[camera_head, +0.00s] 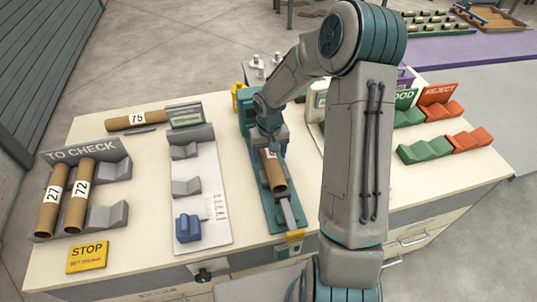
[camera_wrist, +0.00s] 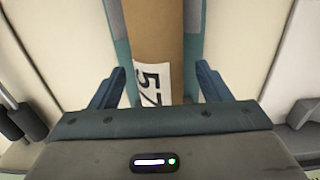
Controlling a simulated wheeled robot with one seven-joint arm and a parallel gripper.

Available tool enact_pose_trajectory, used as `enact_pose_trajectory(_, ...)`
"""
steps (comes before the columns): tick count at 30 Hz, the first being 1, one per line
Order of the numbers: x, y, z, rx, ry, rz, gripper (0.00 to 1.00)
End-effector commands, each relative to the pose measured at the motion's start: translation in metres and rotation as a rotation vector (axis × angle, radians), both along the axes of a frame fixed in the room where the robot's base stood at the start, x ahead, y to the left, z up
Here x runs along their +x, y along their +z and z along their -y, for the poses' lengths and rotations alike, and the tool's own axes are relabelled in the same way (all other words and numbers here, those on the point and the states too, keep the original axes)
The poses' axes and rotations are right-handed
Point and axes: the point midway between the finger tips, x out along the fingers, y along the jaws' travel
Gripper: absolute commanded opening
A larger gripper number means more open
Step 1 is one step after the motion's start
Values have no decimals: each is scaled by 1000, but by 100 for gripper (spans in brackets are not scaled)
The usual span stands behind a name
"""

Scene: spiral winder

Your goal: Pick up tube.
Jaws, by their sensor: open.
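A brown cardboard tube (camera_head: 275,176) with a white number label lies in the narrow teal fixture (camera_head: 283,218) at the middle of the table. In the wrist view the same tube (camera_wrist: 155,35) runs between my fingers, its label partly cut off by my gripper body. My gripper (camera_head: 270,145) is above the tube's far part. In the wrist view my gripper (camera_wrist: 160,88) is open, with one blue finger on each side of the tube and a gap at both sides. Tubes labelled 27 (camera_head: 52,198) and 72 (camera_head: 78,195) rest in the grey TO CHECK rack (camera_head: 108,215). Tube 75 (camera_head: 136,121) lies at the back left.
A white board (camera_head: 203,200) with grey cradles and a blue block (camera_head: 188,228) stands left of the fixture. A yellow STOP sign (camera_head: 87,256) is at front left. Green (camera_head: 425,149) and red (camera_head: 468,140) cradles stand right. My arm hides part of the table.

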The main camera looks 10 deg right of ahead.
Motion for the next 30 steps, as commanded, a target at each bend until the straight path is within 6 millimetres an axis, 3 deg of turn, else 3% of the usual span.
enact_pose_trajectory(6, 0, -1, 0, 0, 0, 0, 71)
enact_pose_trajectory(12, 0, -1, 0, 0, 0, 0, 21)
enact_pose_trajectory(25, -1, 1, 0, 0, 0, 1, 21)
enact_pose_trajectory(30, -3, 11, 0, -1, -2, 4, 21)
